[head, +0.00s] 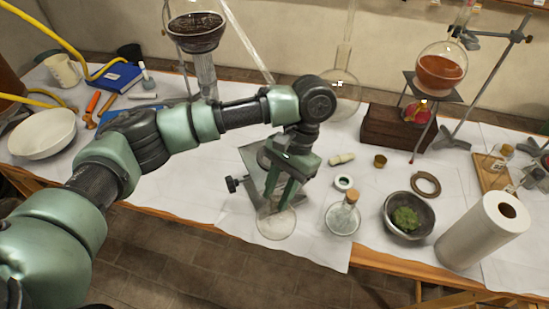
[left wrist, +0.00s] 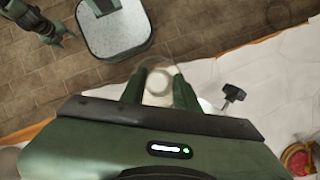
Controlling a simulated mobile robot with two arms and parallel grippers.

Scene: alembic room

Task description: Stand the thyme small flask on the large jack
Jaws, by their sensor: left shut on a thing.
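My left gripper (head: 284,196) is shut on a clear glass small flask (head: 276,224), with its fingers around the upper part. The flask looks upright and nearly empty; no label can be read. In the left wrist view the flask (left wrist: 158,82) shows between the fingers of my left gripper (left wrist: 158,90). The large jack (head: 252,157), a grey metal stand with a black knob, is just behind and left of the flask, partly hidden by my gripper. I cannot tell whether the flask touches it. My right gripper (left wrist: 62,38) shows small in the left wrist view.
A corked flask (head: 343,217), a white ring (head: 344,182) and a bowl with green herbs (head: 390,221) stand to the right. A paper roll (head: 478,232) is farther right. A wooden box (head: 383,131) is behind. The table's front edge is close to the held flask.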

